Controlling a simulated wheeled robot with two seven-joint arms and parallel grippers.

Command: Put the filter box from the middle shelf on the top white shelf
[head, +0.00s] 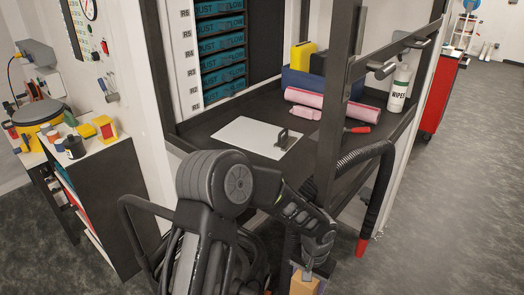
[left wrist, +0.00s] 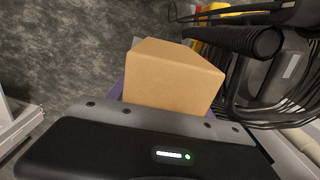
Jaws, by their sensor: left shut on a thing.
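The filter box appears to be the plain tan cardboard box (left wrist: 172,75), held at my left gripper in the left wrist view. Its top and one side face the camera. In the head view part of the box (head: 303,285) shows at the bottom edge, below my left gripper (head: 307,274), which is shut on it. The fingertips are mostly hidden. The box is in front of the bench, low down, and apart from its dark top. A cabinet with a white top (head: 88,148) stands at the left; I cannot tell whether this is the top white shelf. My right gripper is not in view.
A black hose (head: 378,190) with a red end hangs right of my arm.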

